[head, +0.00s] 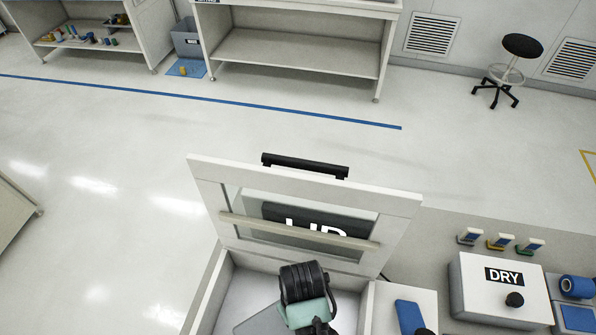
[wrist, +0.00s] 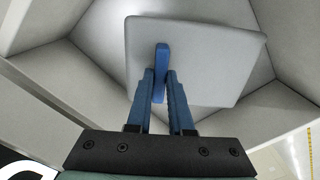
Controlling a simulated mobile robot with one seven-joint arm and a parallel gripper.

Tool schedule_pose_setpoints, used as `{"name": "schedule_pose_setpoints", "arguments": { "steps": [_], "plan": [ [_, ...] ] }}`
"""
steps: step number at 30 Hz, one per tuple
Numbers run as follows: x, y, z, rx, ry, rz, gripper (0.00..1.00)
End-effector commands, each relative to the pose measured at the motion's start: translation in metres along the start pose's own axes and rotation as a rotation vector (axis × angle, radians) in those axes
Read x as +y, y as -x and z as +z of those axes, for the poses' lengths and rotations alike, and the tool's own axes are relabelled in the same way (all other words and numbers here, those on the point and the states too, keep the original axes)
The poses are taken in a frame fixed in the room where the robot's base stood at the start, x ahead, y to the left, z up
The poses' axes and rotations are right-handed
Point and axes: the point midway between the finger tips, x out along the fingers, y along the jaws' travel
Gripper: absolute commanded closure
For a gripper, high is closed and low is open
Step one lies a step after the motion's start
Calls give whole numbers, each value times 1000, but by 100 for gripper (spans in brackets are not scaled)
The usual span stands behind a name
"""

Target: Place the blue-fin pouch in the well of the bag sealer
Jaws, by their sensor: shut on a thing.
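The blue-fin pouch is a flat grey square (wrist: 210,60) with an upright blue fin (wrist: 162,54) in the wrist view. My gripper (wrist: 160,78) is shut on the fin, with a blue finger on either side. The pouch is over or in the pale walled well (wrist: 262,118) of the bag sealer; I cannot tell whether it touches the floor. In the head view the sealer (head: 214,290) is a white box at bottom centre with its windowed lid (head: 400,205) raised. The pouch's grey edge (head: 262,322) shows inside, left of my wrist; my fingers are hidden there.
A white box marked DRY (head: 500,290) with a black knob stands right of the sealer. A blue piece (head: 410,316) lies between them. Small coloured items (head: 500,241) stand behind the DRY box. The lid's black handle (head: 305,165) sticks up behind. Open floor lies beyond.

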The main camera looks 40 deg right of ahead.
Motion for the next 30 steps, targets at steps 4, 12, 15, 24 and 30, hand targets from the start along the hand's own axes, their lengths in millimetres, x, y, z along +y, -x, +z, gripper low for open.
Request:
{"name": "schedule_pose_setpoints", "arguments": {
  "steps": [4, 12, 15, 24, 30],
  "plan": [
    [0, -17, 1, -3, 0, -1, 100],
    [0, -42, 0, 2, 0, 1, 100],
    [0, -42, -1, 3, 0, 1, 100],
    [0, -45, 0, 2, 0, 1, 70],
    [0, -45, 0, 2, 0, 1, 51]
  ]
}}
